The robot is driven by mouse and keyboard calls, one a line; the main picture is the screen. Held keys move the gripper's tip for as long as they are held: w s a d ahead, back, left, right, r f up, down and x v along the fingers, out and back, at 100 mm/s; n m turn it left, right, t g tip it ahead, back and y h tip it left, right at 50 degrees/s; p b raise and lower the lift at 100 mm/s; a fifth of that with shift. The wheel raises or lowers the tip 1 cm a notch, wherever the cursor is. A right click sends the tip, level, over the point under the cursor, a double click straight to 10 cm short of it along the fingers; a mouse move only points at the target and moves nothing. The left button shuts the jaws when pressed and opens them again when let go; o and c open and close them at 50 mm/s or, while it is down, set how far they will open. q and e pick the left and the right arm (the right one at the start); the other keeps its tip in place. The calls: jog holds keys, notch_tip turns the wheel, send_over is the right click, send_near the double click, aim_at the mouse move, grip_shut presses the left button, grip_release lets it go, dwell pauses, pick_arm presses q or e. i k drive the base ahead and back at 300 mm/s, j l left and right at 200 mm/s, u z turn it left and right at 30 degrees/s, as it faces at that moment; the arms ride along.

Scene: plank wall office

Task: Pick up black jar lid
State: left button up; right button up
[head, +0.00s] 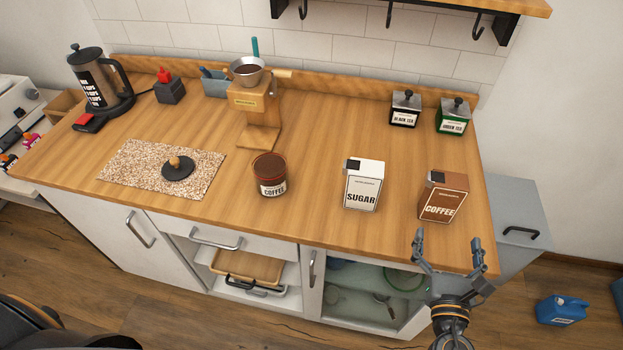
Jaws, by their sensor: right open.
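The black jar lid (178,168) is a dark round disc with a brown wooden knob on top. It lies on a speckled mat (137,182) at the left of the counter. A round coffee jar (271,175) stands open to the right of the mat, filled with dark brown contents. My right gripper (448,255) is open and empty at the counter's front right edge, far from the lid and just in front of the brown coffee box (443,197). My left gripper is not in view.
On the counter (320,137) stand a sugar box (363,184), black tea (405,109) and green tea (453,116) canisters, a wooden coffee stand (262,112), and a French press (98,82). Bare wood lies between the jar and the boxes.

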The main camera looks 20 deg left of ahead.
aim_at(177, 169)
jog(key=u, duration=1.4)
